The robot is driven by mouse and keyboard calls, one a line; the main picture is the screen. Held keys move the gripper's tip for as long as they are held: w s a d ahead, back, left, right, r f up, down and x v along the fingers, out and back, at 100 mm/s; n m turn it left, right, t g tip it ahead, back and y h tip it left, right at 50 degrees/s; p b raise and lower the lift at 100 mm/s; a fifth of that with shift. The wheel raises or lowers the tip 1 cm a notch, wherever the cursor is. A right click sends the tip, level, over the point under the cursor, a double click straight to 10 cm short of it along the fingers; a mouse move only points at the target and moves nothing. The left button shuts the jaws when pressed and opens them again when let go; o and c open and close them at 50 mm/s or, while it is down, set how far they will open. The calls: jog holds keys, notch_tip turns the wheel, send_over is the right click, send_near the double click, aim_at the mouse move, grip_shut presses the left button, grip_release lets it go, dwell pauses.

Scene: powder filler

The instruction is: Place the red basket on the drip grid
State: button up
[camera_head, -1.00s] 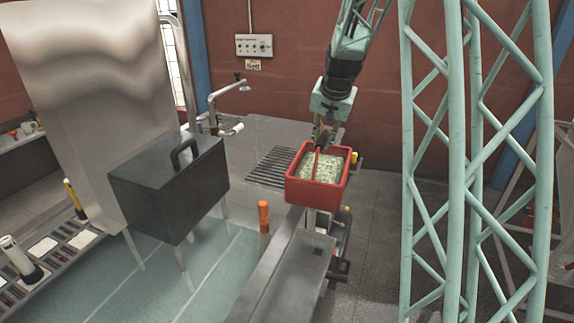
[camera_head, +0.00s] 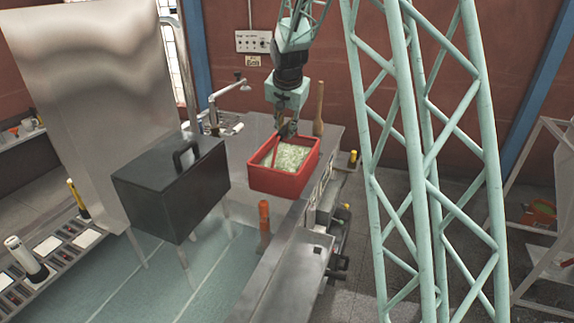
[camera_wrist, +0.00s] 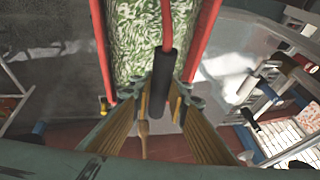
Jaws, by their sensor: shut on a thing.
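The red basket (camera_head: 280,184) is full of green and white pieces and appears level in the head view. My gripper (camera_head: 287,132) is above its far side and shut on the basket's handle. In the wrist view my gripper's fingers (camera_wrist: 160,105) close around the handle's black grip (camera_wrist: 163,80), with the basket's red rim (camera_wrist: 103,45) beyond. The drip grid is not visible now; the basket covers that part of the metal worktop (camera_head: 240,145). I cannot tell whether the basket touches the surface or hangs just above it.
A dark lidded box (camera_head: 175,190) stands left of the basket. An orange cylinder (camera_head: 264,217) is just in front. A tap (camera_head: 215,100) stands behind left, and a brown wooden upright object (camera_head: 319,110) behind right. A wall control panel (camera_head: 253,42) hangs behind.

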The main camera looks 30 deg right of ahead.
jog(key=shift+w+r, duration=0.1)
jog(key=shift+w, duration=0.05)
dwell(0.3)
jog(key=w+d+p, duration=0.1)
jog(key=w+d, duration=0.2)
jog(key=w, duration=0.3)
jog(key=w+d+f+p, duration=0.1)
jog(key=w+d, duration=0.3)
jog(key=w, duration=0.3)
jog(key=shift+w+f, duration=0.2)
jog(key=shift+w, duration=0.05)
dwell(0.6)
jog(key=shift+w+d+f+p, duration=0.1)
jog(key=shift+w+f+p, duration=0.1)
jog(key=shift+f, duration=0.7)
jog(key=shift+w+d+f+p, duration=0.1)
jog(key=shift+f+p, duration=0.1)
jog(key=shift+f, duration=0.75)
jog(key=o, duration=0.5)
jog(key=shift+s+f, duration=0.1)
jog(key=o, duration=0.4)
